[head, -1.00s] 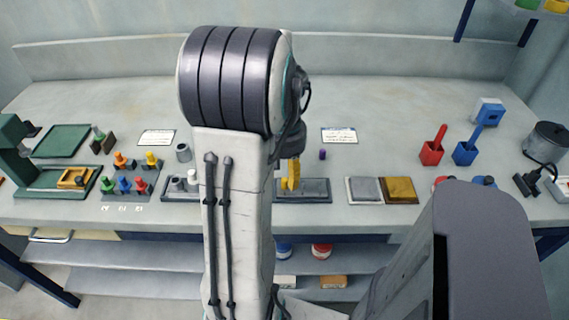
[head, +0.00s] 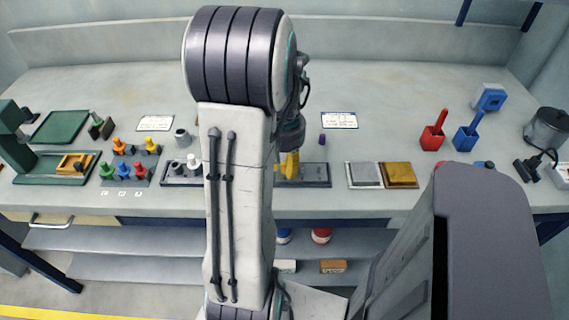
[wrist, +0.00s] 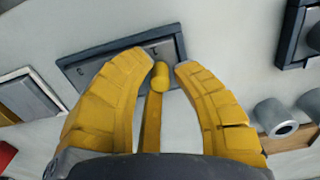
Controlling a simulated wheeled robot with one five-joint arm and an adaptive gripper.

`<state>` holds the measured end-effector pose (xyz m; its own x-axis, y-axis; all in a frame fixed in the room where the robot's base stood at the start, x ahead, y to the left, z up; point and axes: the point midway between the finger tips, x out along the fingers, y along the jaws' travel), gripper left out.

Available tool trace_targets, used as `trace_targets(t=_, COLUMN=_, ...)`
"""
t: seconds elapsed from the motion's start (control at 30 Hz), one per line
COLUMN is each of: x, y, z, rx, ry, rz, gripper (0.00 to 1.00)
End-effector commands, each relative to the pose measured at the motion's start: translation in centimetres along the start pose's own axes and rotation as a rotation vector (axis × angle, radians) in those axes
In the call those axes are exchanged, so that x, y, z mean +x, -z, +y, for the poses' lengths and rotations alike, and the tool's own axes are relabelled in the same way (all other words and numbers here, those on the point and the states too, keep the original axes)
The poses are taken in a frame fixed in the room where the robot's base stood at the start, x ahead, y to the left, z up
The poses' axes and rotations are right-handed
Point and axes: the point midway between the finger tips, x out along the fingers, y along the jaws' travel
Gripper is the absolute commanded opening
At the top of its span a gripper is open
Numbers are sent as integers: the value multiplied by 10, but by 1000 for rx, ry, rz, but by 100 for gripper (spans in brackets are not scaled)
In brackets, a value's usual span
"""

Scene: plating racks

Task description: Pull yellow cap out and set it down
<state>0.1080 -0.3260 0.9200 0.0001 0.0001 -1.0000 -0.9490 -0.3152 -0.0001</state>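My gripper (wrist: 163,65) has yellow fingers and is open, pointing down at a dark plate. A small yellow cylinder (wrist: 162,80), apparently the yellow cap, shows between the fingertips in the wrist view, with a gap on each side. A narrow yellow bar behind it runs toward the palm; I cannot tell whether it is part of the gripper. The dark plate (wrist: 90,72) lies beyond the fingertips. In the head view my gripper (head: 289,166) is over the same plate (head: 316,174), partly hidden by my arm, and the cap cannot be told apart from the fingers.
A rack with coloured pegs (head: 125,181) and another dark plate (head: 183,181) stand left. A purple piece (head: 322,139) stands behind the plate. A silver pad (head: 364,175) and a gold pad (head: 399,174) lie right. Bench between the purple piece and the red bin (head: 432,138) is clear.

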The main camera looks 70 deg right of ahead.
Motion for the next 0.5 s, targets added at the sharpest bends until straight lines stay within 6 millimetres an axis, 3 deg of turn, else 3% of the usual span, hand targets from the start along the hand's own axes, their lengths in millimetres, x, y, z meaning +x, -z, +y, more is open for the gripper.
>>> trace_targets(t=0.23, x=0, y=0, z=0, rx=0, ry=0, rz=0, gripper=1)
trace_targets(t=0.5, x=0, y=0, z=0, rx=0, ry=0, rz=0, gripper=0)
